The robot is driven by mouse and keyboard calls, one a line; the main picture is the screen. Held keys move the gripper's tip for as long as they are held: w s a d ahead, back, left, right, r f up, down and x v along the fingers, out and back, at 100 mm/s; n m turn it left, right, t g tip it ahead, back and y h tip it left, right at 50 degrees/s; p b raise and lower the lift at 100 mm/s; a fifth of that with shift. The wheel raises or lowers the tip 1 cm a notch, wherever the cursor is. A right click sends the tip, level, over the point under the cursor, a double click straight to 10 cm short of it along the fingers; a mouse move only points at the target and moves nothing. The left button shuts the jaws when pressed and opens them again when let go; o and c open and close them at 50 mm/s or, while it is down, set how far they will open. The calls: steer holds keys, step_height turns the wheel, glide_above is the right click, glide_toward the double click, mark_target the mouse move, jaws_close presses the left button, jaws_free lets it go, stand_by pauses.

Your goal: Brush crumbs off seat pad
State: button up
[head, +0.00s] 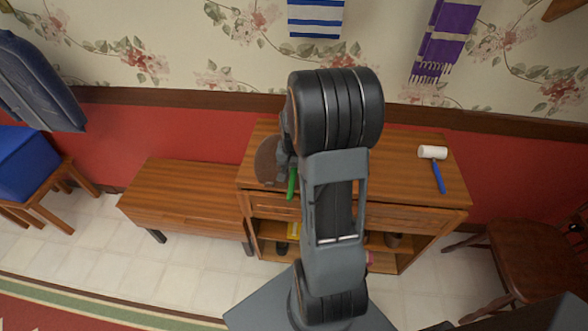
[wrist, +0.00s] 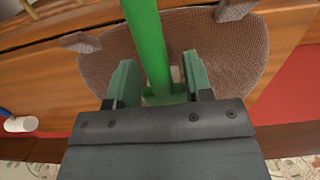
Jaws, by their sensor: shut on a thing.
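The seat pad (wrist: 225,50) is a brown, woven, rounded pad with short ties, lying on the wooden cabinet top. In the head view the pad (head: 268,160) shows at the cabinet's left end, partly hidden by my arm. My gripper (wrist: 158,82) is over the pad, shut on a green handle (wrist: 146,35), likely the brush's. The handle (head: 292,184) also shows in the head view, pointing toward the cabinet's front edge. The head end of the held tool is mostly hidden by my gripper. I cannot make out any crumbs on the pad.
A white-headed, blue-handled mallet-like tool (head: 433,153) lies on the cabinet top (head: 405,180) at the right. A lower wooden bench (head: 180,190) adjoins on the left.

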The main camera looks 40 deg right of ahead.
steer(key=shift+f+b, duration=0.75)
steer(key=shift+f, duration=0.3)
steer(key=shift+w+d, duration=0.1)
steer(key=shift+w+d+r, duration=0.15)
steer(key=shift+w+d, duration=0.9)
steer(key=shift+w, duration=0.2)
steer(key=shift+w+d+f+p, duration=0.2)
steer(key=shift+w+d+p, duration=0.1)
steer(key=shift+w+d, duration=1.2)
steer(key=shift+w+d+r+p, duration=0.1)
steer(key=shift+w+d+p, duration=0.1)
steer(key=shift+w+d, duration=0.55)
steer(key=shift+w+d+r+p, duration=0.1)
steer(key=shift+w+d+p, duration=0.1)
steer(key=shift+w+d, duration=0.5)
steer(key=shift+s+a+f+b, duration=0.15)
steer(key=shift+s+a+b, duration=0.15)
steer(key=shift+s+a, duration=1.2)
steer(key=shift+s+a+f+b, duration=0.1)
steer(key=shift+s+a+b, duration=0.15)
steer(key=shift+s+a, duration=1.2)
steer(key=shift+s+a+r, duration=0.1)
steer(key=shift+s+a, duration=1.05)
steer(key=shift+s, duration=0.25)
steer(key=shift+r, duration=0.15)
steer(key=shift+r+p, duration=2.4)
steer(key=shift+r, duration=0.5)
